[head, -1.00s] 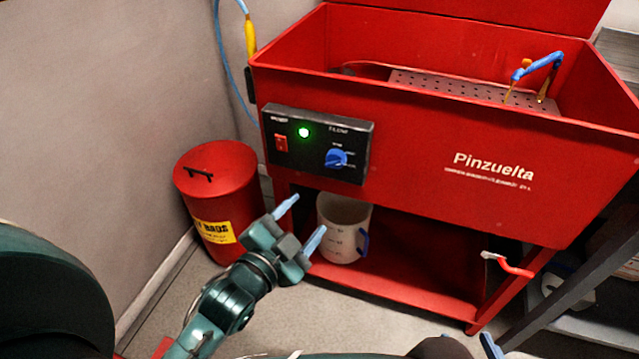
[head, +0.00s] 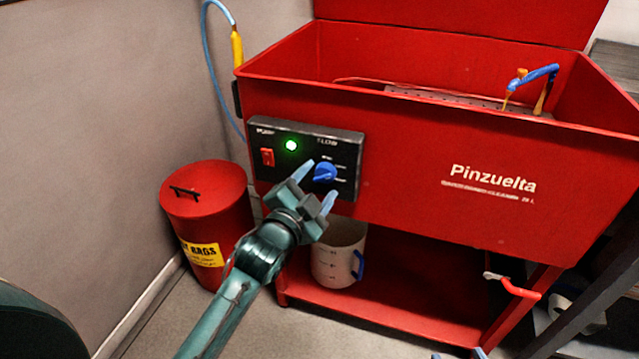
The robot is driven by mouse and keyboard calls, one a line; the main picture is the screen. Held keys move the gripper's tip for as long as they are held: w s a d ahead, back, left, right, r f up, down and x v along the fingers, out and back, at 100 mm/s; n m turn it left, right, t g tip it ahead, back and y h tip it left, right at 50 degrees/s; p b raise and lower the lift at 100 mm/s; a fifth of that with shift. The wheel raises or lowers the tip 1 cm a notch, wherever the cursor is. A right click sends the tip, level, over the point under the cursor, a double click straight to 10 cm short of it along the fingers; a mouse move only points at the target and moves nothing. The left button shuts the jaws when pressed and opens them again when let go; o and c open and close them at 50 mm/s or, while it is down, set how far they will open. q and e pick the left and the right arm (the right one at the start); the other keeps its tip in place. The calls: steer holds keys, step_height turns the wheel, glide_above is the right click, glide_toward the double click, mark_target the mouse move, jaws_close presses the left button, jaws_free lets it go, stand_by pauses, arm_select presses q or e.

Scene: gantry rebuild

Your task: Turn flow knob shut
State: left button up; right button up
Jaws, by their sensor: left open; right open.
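The blue flow knob (head: 325,173) sits on the right half of the black control panel (head: 345,160) on the red wash tank's front. Its exact pointer setting is too small to read. My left gripper (head: 317,187) is open and empty, just in front of and below the knob. One fingertip shows at the knob's left and the other below it; I cannot tell whether either touches. My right gripper (head: 458,355) barely shows at the bottom edge, with only its fingertips in view.
The panel also has a red switch (head: 267,157) and a lit green lamp (head: 291,145). A red bin (head: 205,205) stands left. A red-handled drain valve (head: 515,288) sticks out at the right.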

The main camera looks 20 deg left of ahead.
arm_select(q)
steer(key=shift+w+d, duration=0.15)
steer(key=shift+w, duration=0.6)
steer(key=shift+c, duration=0.4)
steer(key=c, duration=0.9)
